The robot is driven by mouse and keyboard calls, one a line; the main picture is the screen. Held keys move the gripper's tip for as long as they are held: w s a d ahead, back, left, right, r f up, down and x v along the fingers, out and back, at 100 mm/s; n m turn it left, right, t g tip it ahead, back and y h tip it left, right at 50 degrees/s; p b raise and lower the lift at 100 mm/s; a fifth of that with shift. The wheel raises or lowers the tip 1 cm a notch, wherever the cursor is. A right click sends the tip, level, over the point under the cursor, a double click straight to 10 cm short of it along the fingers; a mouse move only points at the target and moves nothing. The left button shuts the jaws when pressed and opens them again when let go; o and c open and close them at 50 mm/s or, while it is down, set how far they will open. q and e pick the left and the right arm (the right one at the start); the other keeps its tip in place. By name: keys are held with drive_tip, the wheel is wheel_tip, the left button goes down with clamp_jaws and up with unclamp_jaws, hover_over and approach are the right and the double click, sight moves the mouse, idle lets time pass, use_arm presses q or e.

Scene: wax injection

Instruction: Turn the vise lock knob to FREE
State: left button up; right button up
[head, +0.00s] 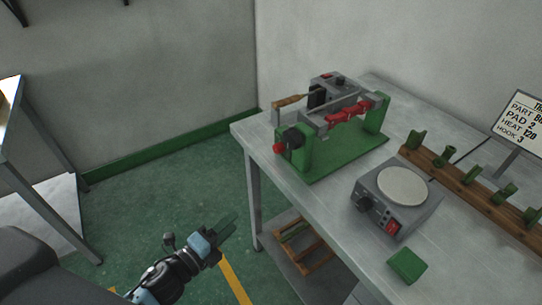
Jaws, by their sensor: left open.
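The vise (345,112) stands on the steel table, with green end supports, a grey bar and red parts along its front. At its left end are a round black knob (293,137) and a smaller red knob (279,147). I cannot tell which is the lock knob, and no FREE marking is readable. My left gripper (231,224) is open and empty, in front of the table's left edge, below and to the left of the vise, apart from it. My right gripper is not in view.
A wooden-handled tool (288,101) is behind the vise's left end. A hot plate (403,186), a green block (407,265) and a wooden rack (470,183) with green pieces occupy the table (345,211). A sign (522,122) stands at right.

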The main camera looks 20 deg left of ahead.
use_arm(q)
drive_tip(key=w+r+m+h+b, duration=0.2)
drive_tip(key=w+r+m+h, duration=0.15)
drive_tip(key=w+m, duration=0.4)
drive_tip(key=m+g+h+b, duration=0.2)
drive_tip(key=m+g+h, duration=0.1)
drive_tip(key=m, duration=1.2)
approach(275, 150)
drive_tip(key=shift+y, duration=0.25)
drive_tip(key=x, duration=0.3)
drive_tip(key=p+x, duration=0.1)
drive_tip(key=x, duration=0.2)
drive_tip(key=shift+w+d+r, duration=0.15)
drive_tip(key=shift+d+r, duration=0.05)
drive_tip(key=shift+d, duration=0.05)
drive_tip(key=shift+w+d, duration=0.45)
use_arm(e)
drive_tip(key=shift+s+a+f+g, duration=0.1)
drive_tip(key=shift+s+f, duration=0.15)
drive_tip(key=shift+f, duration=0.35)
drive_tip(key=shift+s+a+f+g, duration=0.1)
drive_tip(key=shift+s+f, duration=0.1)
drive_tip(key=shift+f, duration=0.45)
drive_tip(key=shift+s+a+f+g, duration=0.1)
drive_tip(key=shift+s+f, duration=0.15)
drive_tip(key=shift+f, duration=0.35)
use_arm(q)
drive_tip(key=shift+f, duration=0.1)
drive_tip(key=shift+c, duration=0.5)
